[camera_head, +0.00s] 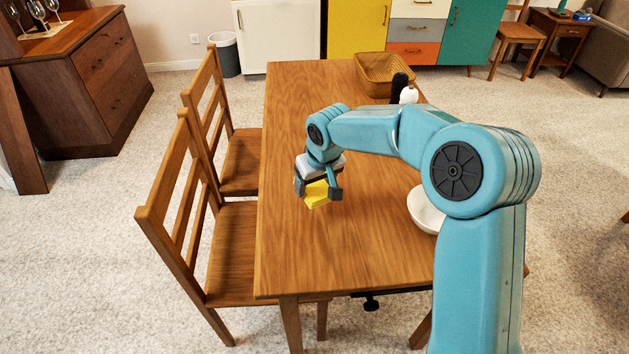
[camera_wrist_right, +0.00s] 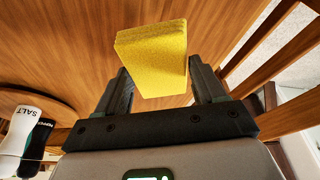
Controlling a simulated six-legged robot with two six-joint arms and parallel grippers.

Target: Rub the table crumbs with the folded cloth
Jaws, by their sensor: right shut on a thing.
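The folded cloth (camera_head: 317,196) is a thick yellow block in the head view. My right gripper (camera_head: 319,191) is shut on it over the left part of the wooden table (camera_head: 310,245). The cloth (camera_wrist_right: 155,55) also shows between the two dark fingers of my right gripper (camera_wrist_right: 160,85) in the right wrist view. Whether the cloth touches the table top is hard to tell. I cannot make out any crumbs on the table. My left gripper is not in view.
A white bowl (camera_head: 425,210) stands on the table's right side, partly behind my arm. A wicker basket (camera_head: 380,72) is at the far end. Salt (camera_wrist_right: 27,128) and pepper (camera_wrist_right: 38,140) shakers show in the wrist view. Two wooden chairs (camera_head: 172,200) line the left edge.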

